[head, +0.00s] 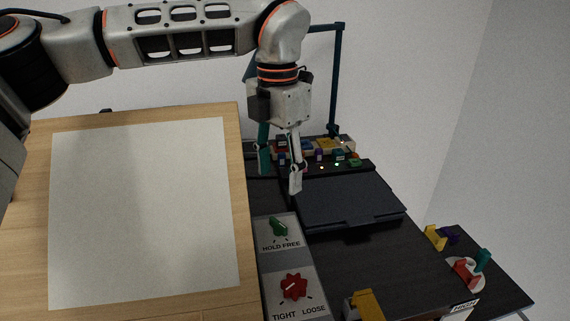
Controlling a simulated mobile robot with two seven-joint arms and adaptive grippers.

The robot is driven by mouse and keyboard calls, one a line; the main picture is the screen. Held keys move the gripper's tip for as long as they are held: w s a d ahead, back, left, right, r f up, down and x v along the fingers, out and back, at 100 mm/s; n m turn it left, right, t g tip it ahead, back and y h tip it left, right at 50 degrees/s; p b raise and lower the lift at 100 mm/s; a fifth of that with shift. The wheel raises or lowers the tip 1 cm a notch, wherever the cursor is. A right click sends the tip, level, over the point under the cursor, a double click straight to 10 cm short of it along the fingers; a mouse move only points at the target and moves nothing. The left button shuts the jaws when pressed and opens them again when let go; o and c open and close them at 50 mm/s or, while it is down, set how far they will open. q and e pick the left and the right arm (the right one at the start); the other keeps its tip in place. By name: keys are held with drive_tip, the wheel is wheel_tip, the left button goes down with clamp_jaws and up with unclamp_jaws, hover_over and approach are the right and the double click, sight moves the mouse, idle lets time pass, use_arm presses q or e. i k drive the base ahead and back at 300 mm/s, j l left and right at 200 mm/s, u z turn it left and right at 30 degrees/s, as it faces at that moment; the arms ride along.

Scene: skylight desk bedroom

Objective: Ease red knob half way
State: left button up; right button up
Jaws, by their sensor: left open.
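The red knob (293,286) sits on a grey panel marked TIGHT and LOOSE, at the lower middle of the head view. It is lobed and has a pale line on its face. A green knob (279,226) marked HOLD FREE is on the panel above it. My left gripper (281,182) points down, open and empty, above the desk beyond both knobs. It is apart from the red knob. My right gripper is not in view.
A tilted wooden board (244,230) with a white sheet (145,210) fills the left. A closed dark laptop-like slab (350,200) lies right of my left gripper. A yellow piece (367,304) stands near the front edge. Several small coloured items lie at the back.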

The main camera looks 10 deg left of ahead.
sight(294, 286)
drive_tip(key=k+l, duration=0.3)
drive_tip(key=k, duration=0.15)
drive_tip(key=k+l, duration=0.3)
drive_tip(key=k, duration=0.15)
